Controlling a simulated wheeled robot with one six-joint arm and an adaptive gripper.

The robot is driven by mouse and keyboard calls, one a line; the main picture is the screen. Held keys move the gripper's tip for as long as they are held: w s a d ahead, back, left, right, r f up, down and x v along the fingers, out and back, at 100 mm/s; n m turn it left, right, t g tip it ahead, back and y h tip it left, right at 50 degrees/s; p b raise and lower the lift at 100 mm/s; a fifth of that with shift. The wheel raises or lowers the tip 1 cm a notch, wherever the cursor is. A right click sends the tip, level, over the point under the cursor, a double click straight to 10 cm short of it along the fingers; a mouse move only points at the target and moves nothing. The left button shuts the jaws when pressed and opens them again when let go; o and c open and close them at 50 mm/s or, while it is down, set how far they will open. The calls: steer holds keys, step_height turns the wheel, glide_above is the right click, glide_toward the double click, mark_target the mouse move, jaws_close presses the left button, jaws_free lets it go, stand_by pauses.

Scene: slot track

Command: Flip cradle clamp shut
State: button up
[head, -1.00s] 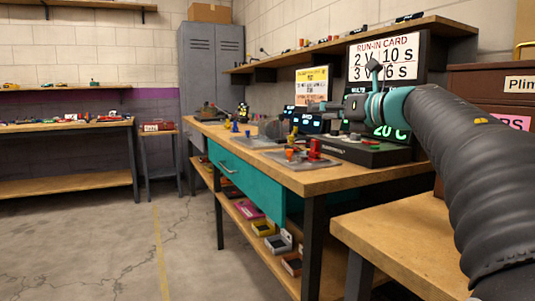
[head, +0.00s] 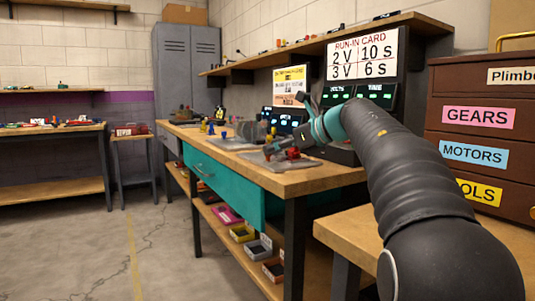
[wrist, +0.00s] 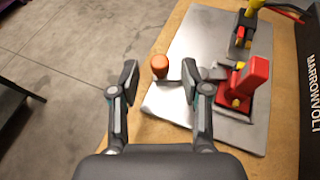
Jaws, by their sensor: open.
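In the wrist view my gripper (wrist: 160,82) is open. Its two fingers stand apart, and an orange knob (wrist: 160,66) shows in the gap beyond the fingertips; I cannot tell how near it is. A red clamp (wrist: 247,82) with an upright red handle and yellow parts stands on a grey metal plate (wrist: 165,105), right of my right finger. What lies between knob and clamp is partly hidden by that finger.
A second clamp, yellow and red (wrist: 243,35), stands farther along the plate. A black power supply (wrist: 312,95) stands at the right. The wooden bench edge (head: 310,184) is near the plate, with open floor (head: 80,245) to the left.

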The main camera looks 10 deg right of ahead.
steer(key=shift+x, duration=1.8)
jaws_close()
